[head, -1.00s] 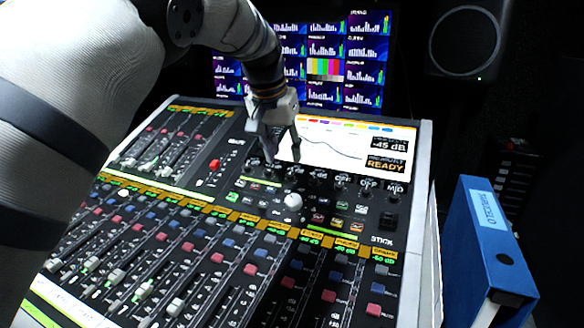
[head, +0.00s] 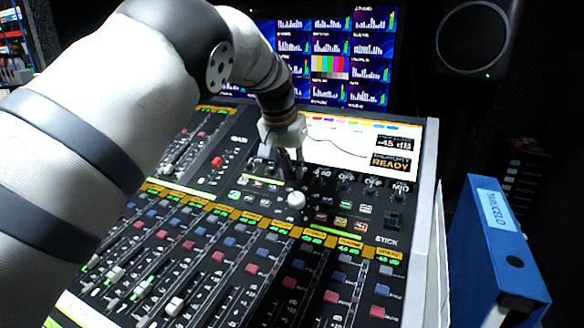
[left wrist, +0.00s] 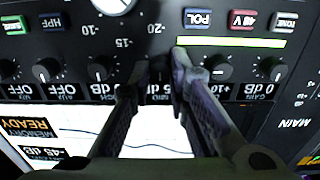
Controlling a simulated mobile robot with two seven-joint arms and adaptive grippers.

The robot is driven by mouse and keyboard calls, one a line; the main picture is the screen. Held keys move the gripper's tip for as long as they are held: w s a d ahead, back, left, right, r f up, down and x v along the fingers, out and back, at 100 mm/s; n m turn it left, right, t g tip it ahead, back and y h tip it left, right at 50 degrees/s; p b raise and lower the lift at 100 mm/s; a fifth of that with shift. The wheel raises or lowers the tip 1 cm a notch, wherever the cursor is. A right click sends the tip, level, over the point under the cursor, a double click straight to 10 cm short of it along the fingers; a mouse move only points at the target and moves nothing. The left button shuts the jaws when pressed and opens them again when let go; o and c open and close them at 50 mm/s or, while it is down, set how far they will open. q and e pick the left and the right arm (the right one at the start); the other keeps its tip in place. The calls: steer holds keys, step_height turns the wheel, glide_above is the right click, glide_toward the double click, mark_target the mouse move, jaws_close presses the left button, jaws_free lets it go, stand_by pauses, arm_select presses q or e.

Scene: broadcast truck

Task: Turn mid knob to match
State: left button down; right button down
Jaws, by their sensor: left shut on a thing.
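The mixing console (head: 232,189) has a row of small black knobs below its screen (head: 350,145). My left gripper (head: 290,174) points down into this row, just above a white ball-like knob (head: 296,200). In the left wrist view the picture is upside down, and the gripper's fingertips (left wrist: 161,72) close around one knob in the middle of the row. That knob is mostly hidden by the fingers; its label reads partly "5 dB". Neighbouring knobs (left wrist: 101,69) and (left wrist: 218,68) stand free on both sides. The screen shows a curve, "-4.5 dB" and "MEMORY READY". My right gripper is not in view.
Several faders and coloured buttons (head: 150,250) cover the front of the console. A blue binder (head: 495,245) stands right of it. A monitor wall (head: 330,58) and a speaker (head: 473,38) are behind. Lit buttons (left wrist: 198,18) lie close to the fingertips.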

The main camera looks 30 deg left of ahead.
arm_select(q)
steer(key=n, duration=0.5)
steer(key=shift+a+n+p, duration=0.1)
steer(key=shift+n+p, duration=0.25)
steer(key=shift+n, duration=0.05)
steer(key=n, duration=0.5)
steer(key=shift+s+f+n, duration=0.1)
steer(key=shift+n, duration=0.3)
steer(key=c, duration=1.5)
jaws_free()
steer(key=shift+c, duration=0.2)
